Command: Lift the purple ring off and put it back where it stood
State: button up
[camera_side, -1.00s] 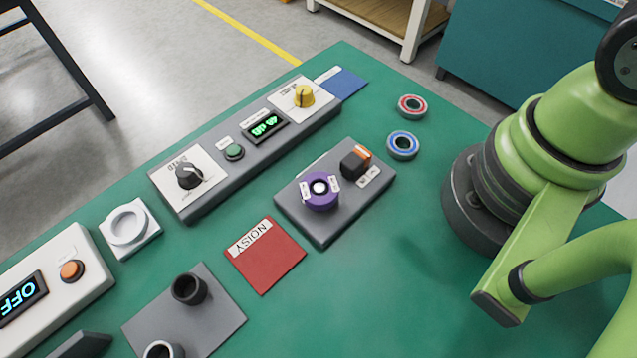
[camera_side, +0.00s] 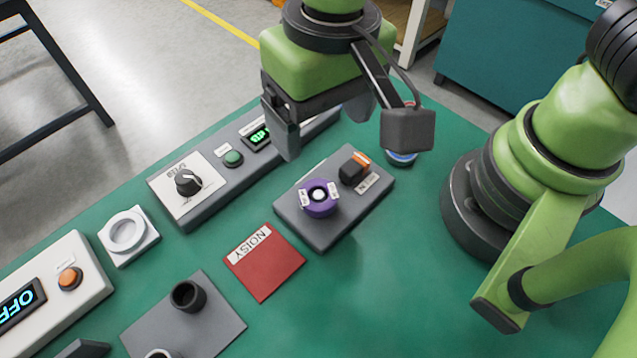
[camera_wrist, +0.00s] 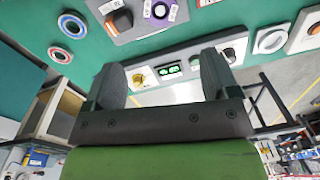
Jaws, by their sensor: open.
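The purple ring (camera_side: 318,199) sits on the small grey block (camera_side: 322,238), around a post with a white top, with white labels on it. In the wrist view the purple ring (camera_wrist: 158,13) shows near the top edge, on the grey block (camera_wrist: 140,28). My gripper (camera_side: 335,135) is open and empty, above and behind the block in the side view. In the wrist view my gripper's two fingers (camera_wrist: 160,82) stand wide apart with nothing between them. The ring is apart from both fingers.
A long grey panel (camera_side: 200,206) with a dial, button and display lies behind the block. A black switch (camera_side: 353,166) shares the ring's block. A red NOISY card (camera_side: 264,262) lies in front. A blue-rimmed bearing (camera_side: 402,160) is partly hidden; the red one shows in the wrist view (camera_wrist: 60,55).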

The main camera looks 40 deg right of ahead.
send_over(320, 197)
notch_tip(320, 197, down, 6)
jog(key=shift+s+a, duration=0.15)
jog(key=shift+f, duration=3.15)
jog(key=c, duration=1.2)
jog(key=shift+r, duration=0.1)
jog(key=shift+r, duration=0.1)
